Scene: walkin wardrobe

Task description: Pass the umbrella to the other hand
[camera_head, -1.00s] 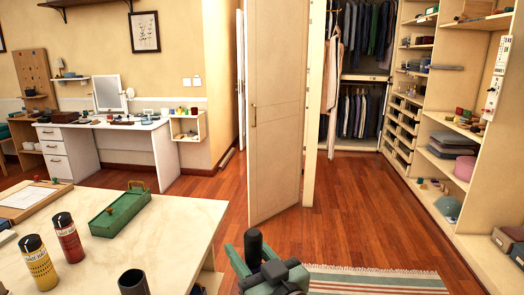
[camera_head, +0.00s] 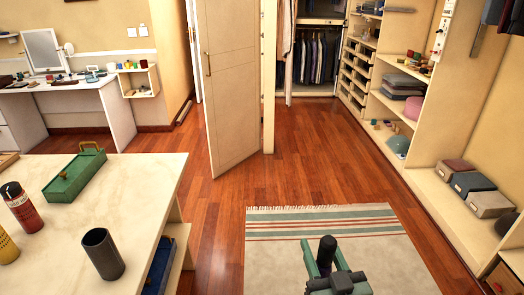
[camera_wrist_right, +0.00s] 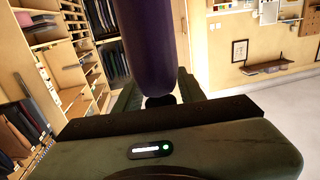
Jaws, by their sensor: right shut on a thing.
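My right gripper (camera_head: 326,262) is low in the head view, above the striped rug, with its green fingers on either side of a dark upright piece. In the right wrist view, the umbrella (camera_wrist_right: 150,45) is a dark purple, folded, rounded shape between the green fingers of the gripper (camera_wrist_right: 160,98). The gripper is shut on it. In the head view only a short black end of the umbrella (camera_head: 327,246) shows, seen nearly end-on. The rest of it is hidden. My left gripper is not in view.
A striped rug (camera_head: 270,250) covers the floor. Shelves (camera_head: 425,150) line the right. The wood floor ahead is clear.

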